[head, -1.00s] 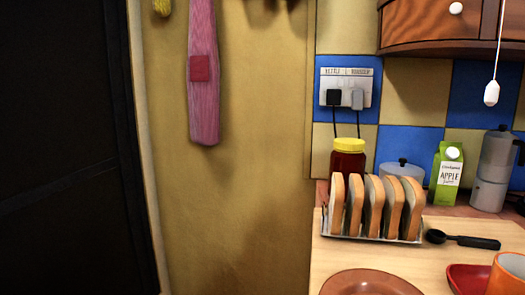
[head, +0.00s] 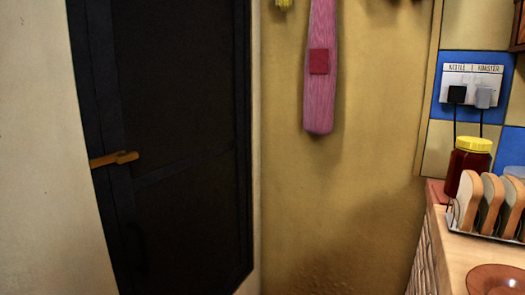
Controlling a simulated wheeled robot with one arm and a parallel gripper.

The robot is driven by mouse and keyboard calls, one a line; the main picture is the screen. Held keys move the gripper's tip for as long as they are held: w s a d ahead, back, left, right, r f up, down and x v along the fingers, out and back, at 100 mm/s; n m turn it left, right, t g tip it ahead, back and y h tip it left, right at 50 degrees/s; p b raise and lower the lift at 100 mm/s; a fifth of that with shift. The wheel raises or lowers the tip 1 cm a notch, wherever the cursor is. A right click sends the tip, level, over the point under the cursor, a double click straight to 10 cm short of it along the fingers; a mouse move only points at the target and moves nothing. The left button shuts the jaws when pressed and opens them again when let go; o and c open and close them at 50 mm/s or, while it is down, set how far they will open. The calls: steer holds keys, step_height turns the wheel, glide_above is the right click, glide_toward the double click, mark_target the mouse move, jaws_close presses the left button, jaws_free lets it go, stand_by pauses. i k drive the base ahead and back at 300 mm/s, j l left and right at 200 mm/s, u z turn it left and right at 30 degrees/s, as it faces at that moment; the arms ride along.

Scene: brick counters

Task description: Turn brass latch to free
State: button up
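A brass latch (head: 115,159) sits on the left edge of a dark door (head: 185,110) in the head view. It is a short bar lying nearly level, and its left end reaches the edge of the pale wall. The door looks shut. A dark handle shape shows faintly below the latch. My gripper is not in view.
A counter (head: 445,265) stands at the right with a toast rack of bread (head: 488,208), a red jar with a yellow lid (head: 468,168) and a brown plate (head: 497,280). No obstacle shows before the door.

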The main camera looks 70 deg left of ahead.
mark_target(120, 158)
steer(key=i+l+u, duration=0.15)
steer(key=u, duration=3.3)
